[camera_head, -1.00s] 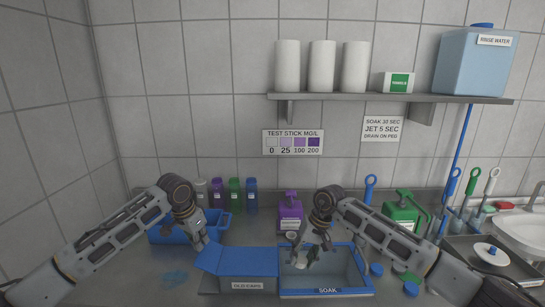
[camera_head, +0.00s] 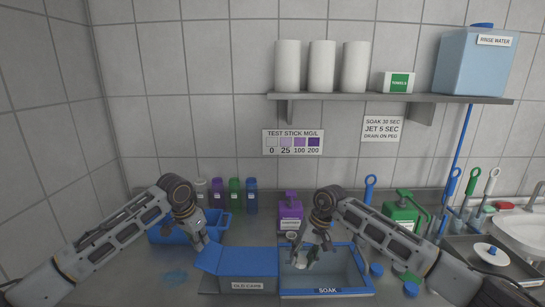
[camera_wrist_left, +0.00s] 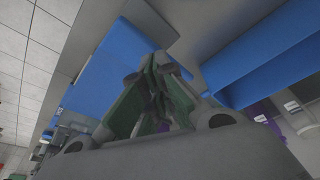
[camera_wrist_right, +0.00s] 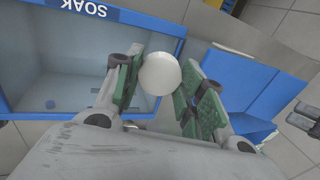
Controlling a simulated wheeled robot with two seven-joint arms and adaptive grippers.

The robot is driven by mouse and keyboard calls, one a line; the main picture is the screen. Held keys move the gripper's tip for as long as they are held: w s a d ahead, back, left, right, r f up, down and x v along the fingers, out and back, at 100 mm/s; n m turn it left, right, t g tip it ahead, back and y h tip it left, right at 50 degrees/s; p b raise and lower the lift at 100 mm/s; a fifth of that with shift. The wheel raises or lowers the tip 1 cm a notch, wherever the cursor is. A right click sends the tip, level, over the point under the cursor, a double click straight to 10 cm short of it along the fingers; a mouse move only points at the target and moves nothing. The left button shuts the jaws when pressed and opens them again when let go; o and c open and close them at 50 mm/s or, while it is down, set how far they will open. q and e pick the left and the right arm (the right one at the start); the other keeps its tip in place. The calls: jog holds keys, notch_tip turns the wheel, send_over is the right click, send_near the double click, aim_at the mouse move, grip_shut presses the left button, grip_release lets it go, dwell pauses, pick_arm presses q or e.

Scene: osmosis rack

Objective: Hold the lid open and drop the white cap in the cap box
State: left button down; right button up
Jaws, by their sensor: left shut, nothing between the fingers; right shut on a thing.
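The cap box (camera_head: 240,286), labelled OLD CAPS, is grey and stands left of the SOAK bin. Its blue lid (camera_head: 248,262) lies over its top, with a blue part jutting out to the left; I cannot tell whether any gap shows. My left gripper (camera_head: 200,243) is shut and empty, close to the lid's left rear edge; contact is unclear. Its shut fingers show in the left wrist view (camera_wrist_left: 153,97). My right gripper (camera_head: 305,256) is over the SOAK bin, shut on the round white cap (camera_wrist_right: 160,73), which shows between its fingers in the right wrist view.
The blue-rimmed SOAK bin (camera_head: 325,292) adjoins the cap box on the right. A blue basket (camera_head: 170,236) stands behind my left gripper. A purple bottle (camera_head: 290,212) stands behind the bin. A shelf (camera_head: 360,97) is above.

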aim_at(201, 252)
pick_arm(q)
jog(key=shift+s+a+f+x, duration=0.15)
jog(key=shift+s+x, duration=0.1)
jog(key=shift+x, duration=0.9)
jog(key=shift+s+a+x, duration=0.15)
jog(key=shift+s+x, duration=0.1)
jog(key=shift+x, duration=0.9)
jog(key=shift+s+a+f+x, duration=0.1)
jog(key=shift+s+x, duration=0.1)
jog(key=shift+x, duration=0.95)
dwell(1.0)
jog(key=shift+r, duration=0.1)
pick_arm(e)
jog(key=shift+a, duration=0.1)
jog(key=shift+a+f, duration=0.2)
jog(key=shift+a, duration=1.6)
jog(key=shift+a+f, duration=0.15)
jog(key=shift+a, duration=1.65)
jog(key=shift+a+f, duration=0.2)
jog(key=shift+a, duration=1.6)
